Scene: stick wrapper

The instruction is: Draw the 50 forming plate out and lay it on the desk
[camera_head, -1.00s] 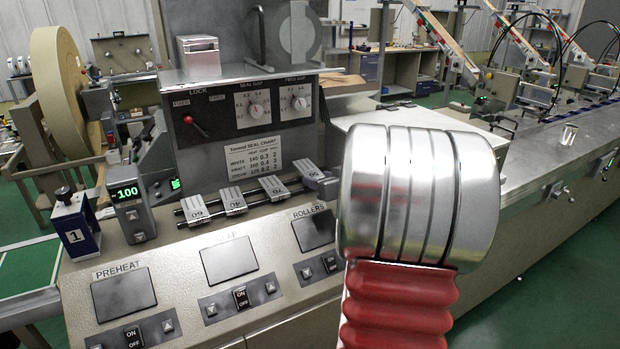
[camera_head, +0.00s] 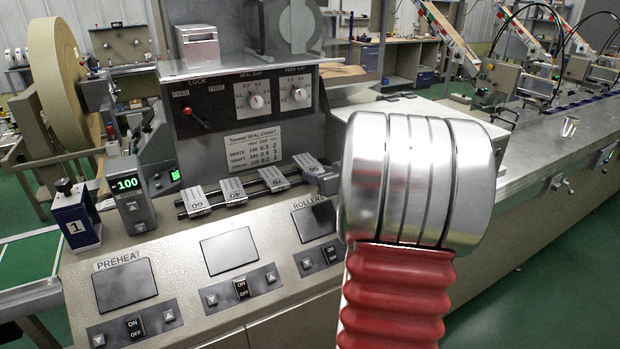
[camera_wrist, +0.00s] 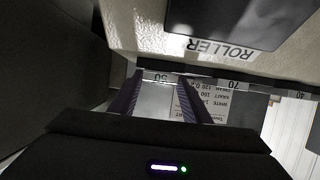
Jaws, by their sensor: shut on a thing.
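The 50 forming plate (camera_head: 308,163) is the rightmost in a row of several numbered plates on the machine's rail in the head view. In the wrist view its grey face and the number 50 (camera_wrist: 161,77) show between two dark ribbed fingers. My gripper (camera_wrist: 159,88) is shut on this plate, one finger along each side. The plate appears to be still in line with the others; whether it is seated in the rail cannot be told. The 70 plate (camera_wrist: 233,84) and the 40 plate (camera_wrist: 301,95) lie to the right in the wrist view.
The machine front carries a LOCK lever (camera_head: 195,118), dials (camera_head: 256,101) and a seal chart (camera_head: 253,148) behind the plates. A blue block marked 1 (camera_head: 76,222) stands at the left. A long grey counter (camera_head: 535,150) runs to the right. My silver and red arm covers part of the head view.

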